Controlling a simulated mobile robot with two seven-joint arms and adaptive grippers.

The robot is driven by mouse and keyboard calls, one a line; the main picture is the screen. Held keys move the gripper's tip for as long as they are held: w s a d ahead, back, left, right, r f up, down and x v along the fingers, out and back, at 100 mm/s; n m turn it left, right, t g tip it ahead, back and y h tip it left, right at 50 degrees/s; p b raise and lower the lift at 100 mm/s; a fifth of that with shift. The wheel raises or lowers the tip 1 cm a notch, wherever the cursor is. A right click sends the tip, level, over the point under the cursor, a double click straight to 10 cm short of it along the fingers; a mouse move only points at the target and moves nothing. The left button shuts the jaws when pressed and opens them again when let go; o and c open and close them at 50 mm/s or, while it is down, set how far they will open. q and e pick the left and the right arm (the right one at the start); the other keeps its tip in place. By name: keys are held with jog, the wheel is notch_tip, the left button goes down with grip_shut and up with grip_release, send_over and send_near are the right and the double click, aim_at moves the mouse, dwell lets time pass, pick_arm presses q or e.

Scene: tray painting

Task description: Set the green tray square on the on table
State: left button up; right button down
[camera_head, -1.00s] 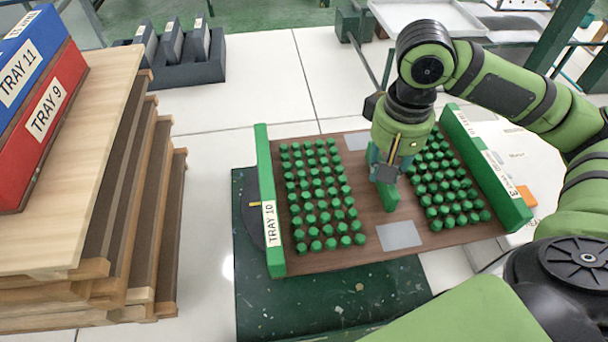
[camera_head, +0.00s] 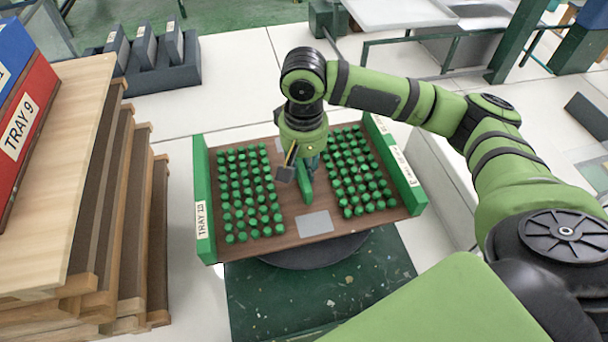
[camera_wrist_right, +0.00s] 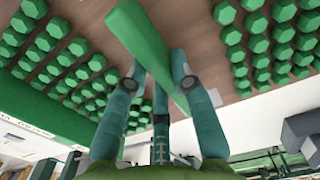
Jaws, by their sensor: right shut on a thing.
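The green tray (camera_head: 315,224) has a brown base, green end walls and two blocks of green hexagonal pieces. My right gripper (camera_head: 306,180) is shut on its green middle handle (camera_head: 304,190); the handle also shows between the fingers in the right wrist view (camera_wrist_right: 150,45). The tray is over the dark green table (camera_head: 300,295), covering its far part, and sits a little turned in the picture. A round dark plate (camera_head: 315,255) on the table shows under the tray's near edge. Whether the tray touches it, I cannot tell. My left gripper is not in view.
A stack of wooden trays (camera_head: 70,180) with a red tray (camera_head: 25,125) on top stands close at the left. A dark rack (camera_head: 150,75) stands on the floor behind. A pale surface (camera_head: 440,170) lies right of the tray. The table's near part is bare.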

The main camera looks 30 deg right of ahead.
aim_at(304, 177)
jog(key=shift+f, duration=1.75)
jog(key=c, duration=1.1)
grip_release()
jog(key=shift+s+f, duration=0.1)
jog(key=shift+f, duration=0.1)
jog(key=shift+o, duration=0.2)
notch_tip(304, 177, up, 12)
jog(key=shift+r, duration=0.2)
